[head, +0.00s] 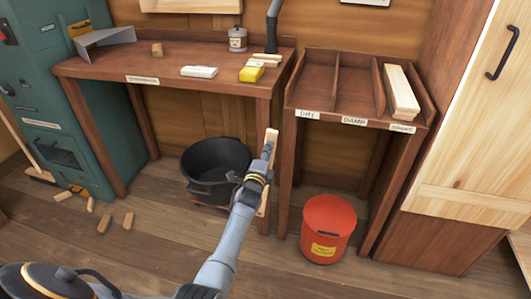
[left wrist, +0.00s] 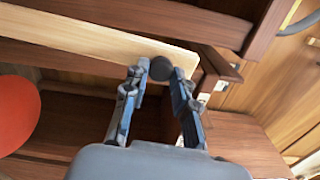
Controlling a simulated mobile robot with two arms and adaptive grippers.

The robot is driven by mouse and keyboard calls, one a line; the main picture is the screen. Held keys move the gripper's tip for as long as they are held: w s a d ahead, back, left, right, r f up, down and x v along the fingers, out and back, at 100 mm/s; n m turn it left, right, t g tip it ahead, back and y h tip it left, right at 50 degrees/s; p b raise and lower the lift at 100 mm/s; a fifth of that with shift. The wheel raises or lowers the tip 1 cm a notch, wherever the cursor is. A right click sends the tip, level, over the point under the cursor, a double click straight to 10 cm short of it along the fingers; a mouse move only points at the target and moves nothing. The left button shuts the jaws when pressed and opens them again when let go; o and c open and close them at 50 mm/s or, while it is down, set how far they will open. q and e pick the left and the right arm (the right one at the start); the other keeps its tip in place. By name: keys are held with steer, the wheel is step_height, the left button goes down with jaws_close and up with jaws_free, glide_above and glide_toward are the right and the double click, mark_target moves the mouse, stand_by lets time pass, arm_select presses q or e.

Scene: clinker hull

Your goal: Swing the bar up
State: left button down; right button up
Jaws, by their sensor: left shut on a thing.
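A pale wooden bar (left wrist: 85,35) runs across the upper left of the left wrist view, with a dark round knob (left wrist: 161,68) near its right end. My left gripper (left wrist: 160,75) is shut on this knob, one finger on each side. In the head view my left gripper (head: 264,162) is in front of the gap between the workbench and the sorting rack. Pale parts of the bar (head: 272,134) show above and below it there, upright and close to the bench's right leg. The gripper hides the bar's middle. My right gripper is not in view.
A black bucket (head: 217,158) stands under the workbench (head: 140,66). A red lidded bin (head: 328,228) stands below the rack (head: 350,118), which holds pale boards (head: 401,92). Several wood offcuts (head: 104,223) lie on the floor at left. A pale door (head: 480,120) is at right.

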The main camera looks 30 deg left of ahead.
arm_select(q)
steer(key=c, duration=1.5)
jaws_free()
steer(key=shift+d, duration=0.3)
steer(key=o, duration=0.4)
steer(key=shift+w+d, duration=0.15)
steer(key=shift+d, duration=0.05)
steer(key=shift+a, duration=0.1)
steer(key=v, duration=1.2)
steer(key=shift+f, duration=0.15)
